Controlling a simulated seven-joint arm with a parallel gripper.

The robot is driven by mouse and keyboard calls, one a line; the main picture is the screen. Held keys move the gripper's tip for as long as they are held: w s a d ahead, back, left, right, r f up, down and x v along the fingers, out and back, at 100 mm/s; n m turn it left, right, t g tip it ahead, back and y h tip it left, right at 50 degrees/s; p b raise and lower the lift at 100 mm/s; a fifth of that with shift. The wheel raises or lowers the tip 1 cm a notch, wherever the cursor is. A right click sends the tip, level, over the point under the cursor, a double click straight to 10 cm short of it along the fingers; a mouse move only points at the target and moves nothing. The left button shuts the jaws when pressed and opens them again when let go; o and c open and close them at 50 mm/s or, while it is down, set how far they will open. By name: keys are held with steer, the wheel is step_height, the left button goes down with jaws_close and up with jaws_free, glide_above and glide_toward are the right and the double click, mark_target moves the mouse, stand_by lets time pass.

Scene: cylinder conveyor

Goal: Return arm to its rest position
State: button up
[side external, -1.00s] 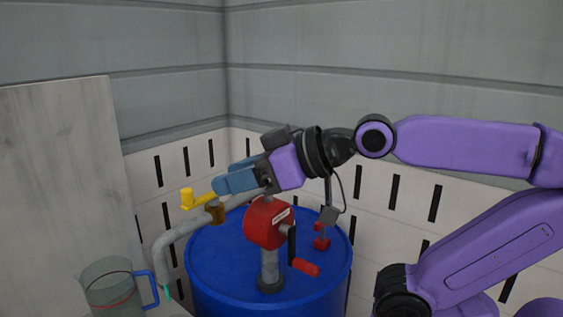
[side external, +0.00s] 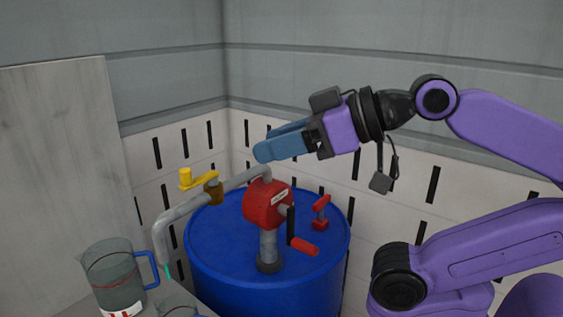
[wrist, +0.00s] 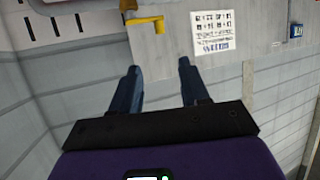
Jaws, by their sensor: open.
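My gripper (side external: 268,146) has blue fingers and a purple body. In the side view it is raised above the red pump (side external: 267,205) on the blue drum (side external: 220,255), pointing left. In the wrist view the two fingers of my gripper (wrist: 160,75) are apart with nothing between them. The yellow valve handle (side external: 196,178) on the grey pipe (side external: 180,216) is left of and below the fingertips, apart from them. The yellow handle also shows in the wrist view (wrist: 148,22), beyond the fingertips.
A second clear vessel (side external: 178,308) is partly cut off. A grey panel (side external: 60,160) stands at left. A red fitting (side external: 320,212) rises from the drum.

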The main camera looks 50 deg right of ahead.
steer(key=shift+w, duration=0.1)
step_height(320, 180, down, 13)
steer(key=w+d+n+g, duration=0.2)
steer(key=w+n+g, duration=0.15)
steer(key=g, duration=0.35)
steer(key=s+d+f+n+g+h, duration=0.4)
steer(key=s+d+f, duration=0.5)
steer(key=s, duration=0.5)
step_height(320, 180, down, 2)
steer(key=shift+s+f+n+g+h, duration=0.25)
steer(key=shift+n+g+h, duration=0.1)
steer(key=shift+g, duration=0.25)
